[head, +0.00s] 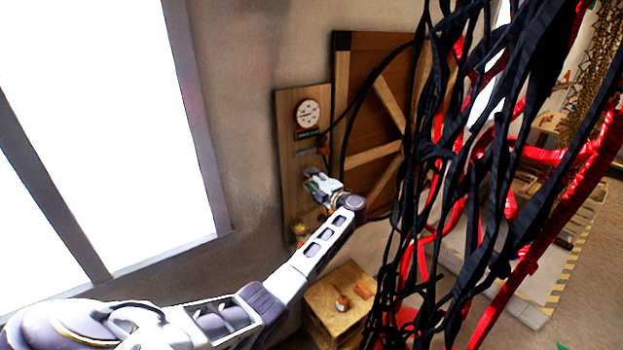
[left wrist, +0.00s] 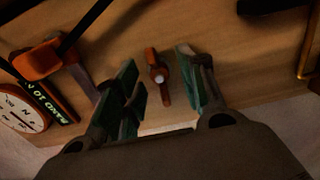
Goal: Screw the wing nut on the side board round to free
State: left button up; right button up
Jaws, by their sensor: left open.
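The side board (head: 289,112) is a light wooden panel on the wall beside a large wooden door in the head view; its bare wood (left wrist: 225,75) fills much of the left wrist view. The wing nut (left wrist: 158,74) is a small orange-brown piece with two wings and a pale centre, lying roughly up and down in the left wrist view. My left gripper (head: 316,181) is at the board and hides the nut in the head view. Its green-padded fingers are open, one on each side of the nut, with a visible gap to each. My right gripper is not in view.
A round dial (head: 307,114) is higher on the board. An orange-ended lever (left wrist: 38,62) is close to one finger. Black strips (head: 440,150) and red strips (head: 565,195) hang on the right. A wooden crate (head: 318,318) with small items stands below.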

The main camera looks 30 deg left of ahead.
pick_arm(q)
jog(key=shift+w+a, duration=0.1)
jog(key=shift+a, duration=0.3)
jog(key=c, duration=0.9)
